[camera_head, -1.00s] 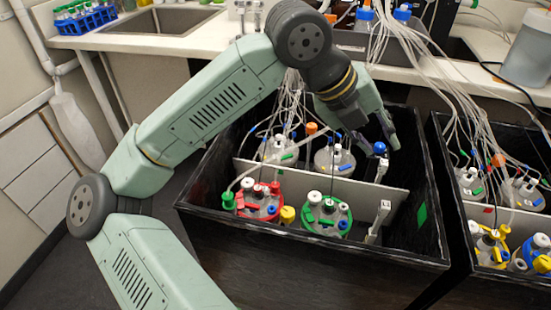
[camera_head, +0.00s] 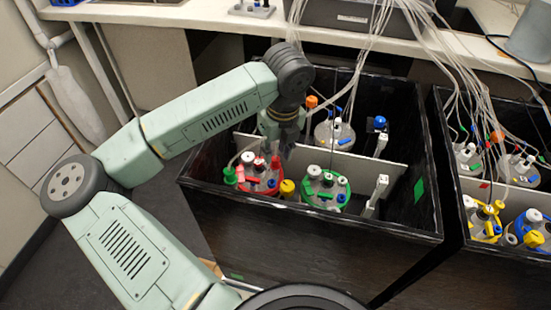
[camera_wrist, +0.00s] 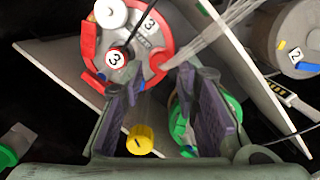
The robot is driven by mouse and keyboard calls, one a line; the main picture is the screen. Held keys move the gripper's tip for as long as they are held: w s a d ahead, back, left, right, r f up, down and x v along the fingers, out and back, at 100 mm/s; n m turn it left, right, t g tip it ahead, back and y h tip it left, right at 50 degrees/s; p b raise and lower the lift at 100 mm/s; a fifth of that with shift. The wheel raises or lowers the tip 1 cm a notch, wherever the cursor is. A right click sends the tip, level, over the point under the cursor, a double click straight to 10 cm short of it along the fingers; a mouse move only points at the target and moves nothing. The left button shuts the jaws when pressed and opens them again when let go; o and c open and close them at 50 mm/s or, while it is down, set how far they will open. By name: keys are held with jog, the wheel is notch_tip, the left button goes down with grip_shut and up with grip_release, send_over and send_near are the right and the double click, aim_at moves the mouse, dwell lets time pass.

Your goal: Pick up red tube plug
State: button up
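The vessel with the red ring lid (camera_head: 259,187) stands front left in the black box. It carries red plugs (camera_head: 275,161) and a white cap. In the wrist view the red lid (camera_wrist: 157,62) fills the upper left, with red pieces (camera_wrist: 89,38) at its left rim and a round top marked 3 (camera_wrist: 117,59). I cannot tell which red piece is the tube plug. My gripper (camera_wrist: 158,85) is open, pointing down, with its fingertips near the red lid's lower edge. Nothing is visibly held. In the head view my gripper (camera_head: 288,145) is partly blurred beside that vessel.
A yellow plug (camera_wrist: 140,139) shows between my fingers. A green-lidded vessel (camera_head: 325,188) stands to the right, partly behind my right finger in the wrist view. A white divider (camera_head: 357,168), thin tubes and the black box walls (camera_head: 420,225) surround the space.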

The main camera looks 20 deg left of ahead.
aim_at(275, 164)
jog(key=shift+w+a+f, duration=0.15)
jog(key=shift+f, duration=1.15)
jog(key=shift+c, duration=0.4)
jog(key=c, duration=0.5)
jog(key=shift+r, duration=0.15)
